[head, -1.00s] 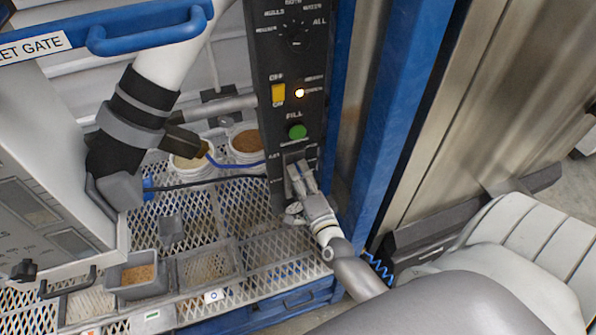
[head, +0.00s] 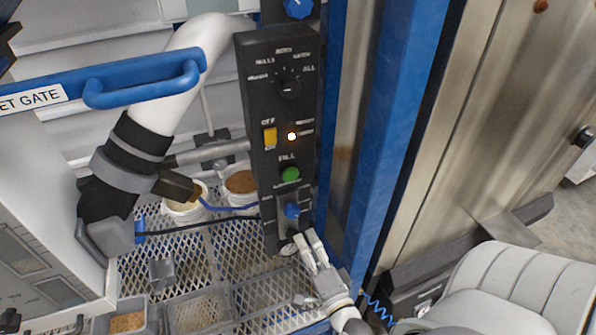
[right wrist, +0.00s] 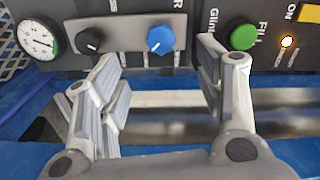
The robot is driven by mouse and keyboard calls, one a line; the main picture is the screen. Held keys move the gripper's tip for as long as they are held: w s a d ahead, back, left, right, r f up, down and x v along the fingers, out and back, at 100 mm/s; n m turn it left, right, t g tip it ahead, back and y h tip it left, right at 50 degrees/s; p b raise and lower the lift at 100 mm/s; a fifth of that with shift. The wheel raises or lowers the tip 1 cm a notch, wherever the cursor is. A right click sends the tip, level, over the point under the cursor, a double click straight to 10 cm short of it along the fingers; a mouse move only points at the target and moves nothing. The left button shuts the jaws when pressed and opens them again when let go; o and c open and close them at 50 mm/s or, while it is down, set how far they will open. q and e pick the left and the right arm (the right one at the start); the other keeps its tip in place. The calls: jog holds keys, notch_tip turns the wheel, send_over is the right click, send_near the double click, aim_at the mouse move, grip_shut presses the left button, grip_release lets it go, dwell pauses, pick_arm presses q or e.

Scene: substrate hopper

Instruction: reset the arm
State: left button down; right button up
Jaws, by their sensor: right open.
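My right gripper (head: 312,253) is in front of the lower end of the black control panel (head: 258,100). In the right wrist view my right gripper (right wrist: 160,95) is open and empty, its two fingers spread apart. A blue knob (right wrist: 160,40) on the panel shows beyond and between the fingers; it also shows in the head view (head: 292,211), just above the fingertips. A black knob (right wrist: 90,40) and a round gauge (right wrist: 38,40) lie to its left in the wrist view. My left gripper does not show.
A green fill button (head: 290,174), a lit lamp (head: 291,136), a yellow switch (head: 270,137) and a selector knob (head: 290,87) are on the panel. A blue post (head: 385,130) stands right of it. White buckets (head: 185,207) and a mesh shelf (head: 215,250) are at left.

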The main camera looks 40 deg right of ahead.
jog(key=s+a+f+n+g+y, duration=0.2)
jog(key=s+a+f+n+g, duration=0.15)
jog(key=f, duration=0.65)
jog(key=s+a+f+n+g+y, duration=0.15)
jog(key=s+f+n, duration=0.3)
jog(key=f, duration=0.55)
jog(key=s+a+f+n+g+y, duration=0.2)
jog(key=s+a+f+n+g, duration=0.15)
jog(key=f, duration=0.75)
jog(key=s+d+f+n+g, duration=0.1)
jog(key=s+f+n+g, duration=0.3)
jog(key=s, duration=0.6)
jog(key=s+d+f+n+g+h, duration=0.1)
jog(key=s+f+n+g, duration=0.3)
jog(key=s+f, duration=0.5)
jog(key=shift+s+d+n, duration=0.35)
jog(key=shift+s+n, duration=0.5)
jog(key=shift+s, duration=0.2)
